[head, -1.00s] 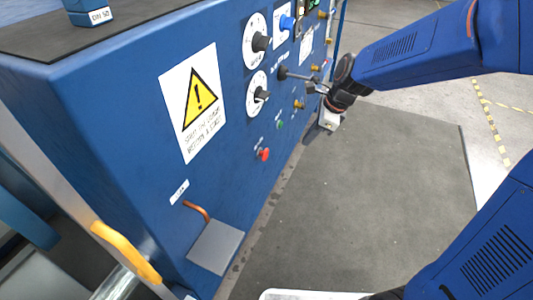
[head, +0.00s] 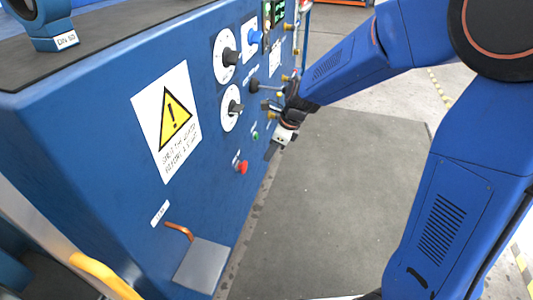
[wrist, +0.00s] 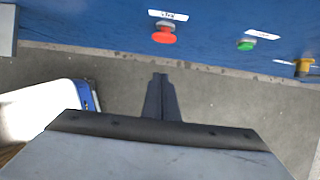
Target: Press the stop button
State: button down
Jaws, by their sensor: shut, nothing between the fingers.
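The red stop button (head: 242,167) sticks out from the lower part of the blue panel, under a small white label. In the wrist view the red button (wrist: 164,33) is near the top, left of a green button (wrist: 246,44). My gripper (head: 271,151) points down in front of the panel, to the right of and above the red button in the head view. Its fingers (wrist: 160,78) are together and empty, below the red button in the wrist view and apart from it. The green button (head: 255,134) sits up and right of the red one.
The blue panel (head: 110,190) carries dials (head: 232,108), a black-knobbed lever (head: 255,86) and brass fittings. A grey plate (head: 203,265) with a copper pipe (head: 179,230) juts out low at the left. Dark floor matting (head: 340,200) lies clear to the right.

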aim_at(242, 167)
jog(key=w+a+f, duration=0.2)
jog(key=a+f, duration=0.4)
jog(key=f, duration=0.1)
jog(key=shift+w+a, duration=0.15)
jog(key=shift+a, duration=0.05)
